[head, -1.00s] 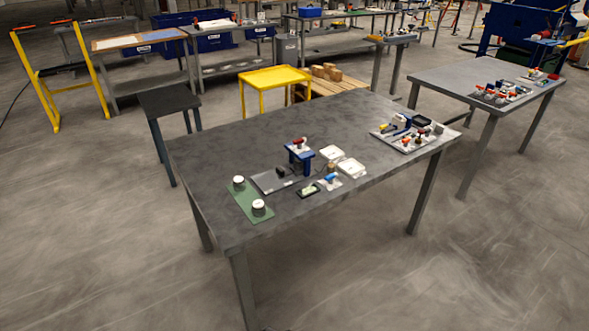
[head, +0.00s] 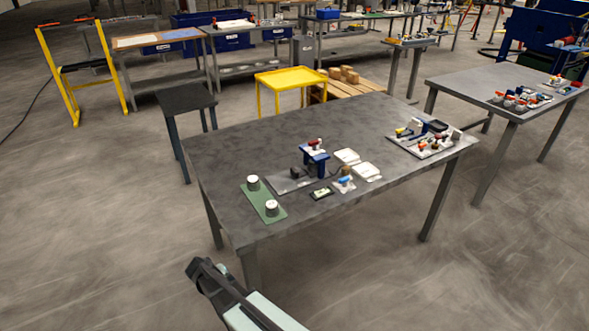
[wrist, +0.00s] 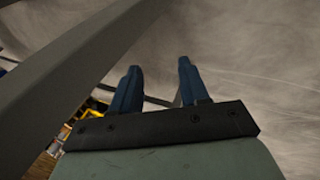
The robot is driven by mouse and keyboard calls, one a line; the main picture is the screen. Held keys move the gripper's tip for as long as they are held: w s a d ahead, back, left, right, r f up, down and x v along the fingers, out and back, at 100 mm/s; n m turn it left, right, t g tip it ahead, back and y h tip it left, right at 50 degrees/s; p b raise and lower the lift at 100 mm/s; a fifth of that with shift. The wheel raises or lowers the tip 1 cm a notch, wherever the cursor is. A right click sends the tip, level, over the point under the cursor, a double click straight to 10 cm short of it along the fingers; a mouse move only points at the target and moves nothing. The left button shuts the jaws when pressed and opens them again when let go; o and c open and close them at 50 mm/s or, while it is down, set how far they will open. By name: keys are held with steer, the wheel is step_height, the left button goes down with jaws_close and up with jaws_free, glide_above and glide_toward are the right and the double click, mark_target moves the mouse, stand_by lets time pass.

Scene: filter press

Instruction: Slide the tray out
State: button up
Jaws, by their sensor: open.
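A small blue press (head: 314,160) with a red-topped part stands on the grey table (head: 240,150). A flat dark grey plate (head: 287,184) lies at its left; it may be the tray or the press's base, and I cannot tell at this size. My gripper (head: 202,275) is in front of the table's near left corner, low in the head view and well apart from the press. In the wrist view its two blue fingers (wrist: 160,85) are spread with nothing between them. The press and tray do not show in the wrist view.
A green mat (head: 262,203) with two white round pieces lies left of the press. White dishes (head: 367,171), a small dark device (head: 321,193) and a blue-topped piece (head: 345,183) sit at its right. A crowded board (head: 424,143) is at the table's right end.

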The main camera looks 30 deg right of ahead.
steer(key=w+a+r+m+t+h, duration=0.15)
steer(key=w+r+t, duration=0.55)
steer(key=w+r, duration=1.85)
steer(key=shift+m+g+h, duration=0.25)
steer(key=shift+m+g, duration=0.4)
steer(key=shift+g, duration=0.15)
steer(key=w+d+r, duration=0.1)
steer(key=d+r, duration=0.1)
steer(key=d, duration=0.1)
steer(key=d+r, duration=0.3)
steer(key=w+d+r, duration=0.1)
steer(key=d+r, duration=0.2)
steer(key=shift+w+d+r, duration=0.2)
steer(key=shift+w, duration=0.1)
steer(key=s+d+r+g+y, duration=0.1)
steer(key=s+d+g, duration=0.1)
steer(key=d, duration=0.5)
steer(key=s+d+r+g, duration=0.2)
steer(key=s+d, duration=0.1)
steer(key=d, duration=0.4)
steer(key=n+g+y, duration=0.2)
steer(key=g+y, duration=0.2)
steer(key=y, duration=0.2)
glide_toward(294, 170)
step_height(294, 170, down, 9)
steer(key=shift+s+f, duration=0.1)
steer(key=shift+c, duration=0.3)
